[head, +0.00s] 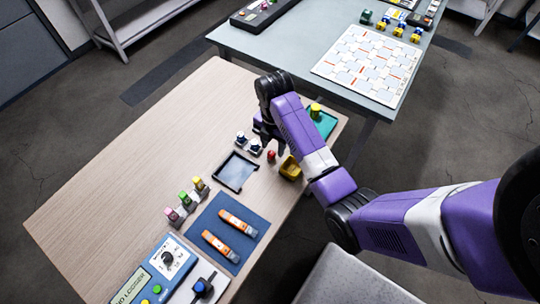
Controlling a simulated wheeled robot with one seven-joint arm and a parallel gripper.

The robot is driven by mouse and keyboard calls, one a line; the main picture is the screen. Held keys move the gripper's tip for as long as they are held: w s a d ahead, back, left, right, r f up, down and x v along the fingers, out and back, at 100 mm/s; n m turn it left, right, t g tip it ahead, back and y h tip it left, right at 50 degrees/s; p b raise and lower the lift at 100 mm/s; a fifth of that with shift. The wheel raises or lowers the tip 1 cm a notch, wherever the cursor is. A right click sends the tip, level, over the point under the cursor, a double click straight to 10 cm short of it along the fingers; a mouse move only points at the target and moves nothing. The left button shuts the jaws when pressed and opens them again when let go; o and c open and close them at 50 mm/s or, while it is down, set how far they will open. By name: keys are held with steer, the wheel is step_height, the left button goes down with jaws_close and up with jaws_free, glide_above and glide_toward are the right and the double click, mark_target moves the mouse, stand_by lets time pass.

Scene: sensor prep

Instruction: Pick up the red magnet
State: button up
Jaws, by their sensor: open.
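A small red piece (271,155), which looks like the red magnet, sits on the wooden table (130,150) between the dark tray and the yellow bin. My gripper (266,146) points down over the table just above and beside it. The gripper is open, and nothing shows held in it. The fingers are small and dark here, so I cannot tell whether they touch the red piece or stand around it.
A yellow bin (289,169) stands close to the right of the red piece. A dark tray (251,182) and small blue-and-white pieces (242,138) are to the left. A teal tray (328,126) lies behind my arm. Orange devices (238,222) lie on a blue mat (208,220). The table's far left is clear.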

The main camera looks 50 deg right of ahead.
mark_target(271, 152)
steer(key=shift+w+f+p, duration=0.2)
steer(key=shift+f, duration=1.35)
steer(key=shift+w+f+p, duration=0.15)
steer(key=shift+w+f, duration=0.05)
steer(key=shift+f, duration=1.35)
jaws_close()
